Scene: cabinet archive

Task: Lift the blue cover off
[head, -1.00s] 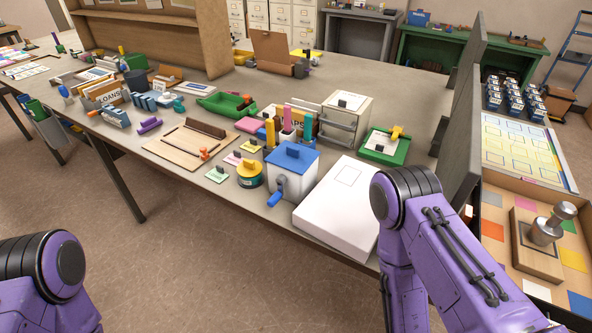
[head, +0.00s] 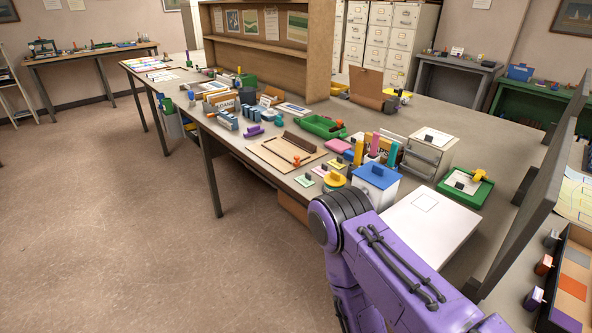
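The blue cover (head: 376,175) sits on top of a white box (head: 382,197) near the front edge of the long table. It has a small blue block-like handle on top. My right arm is in front of the box's lower part and partly hides it. Neither gripper shows in the head view; only a purple link of my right arm is in sight.
A large white flat box (head: 432,222) lies right of the covered box. A yellow round tin (head: 334,181) stands on its left. A green tray (head: 466,187), a wooden board (head: 286,152) and a grey drawer unit (head: 430,152) are close by. Open floor lies left.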

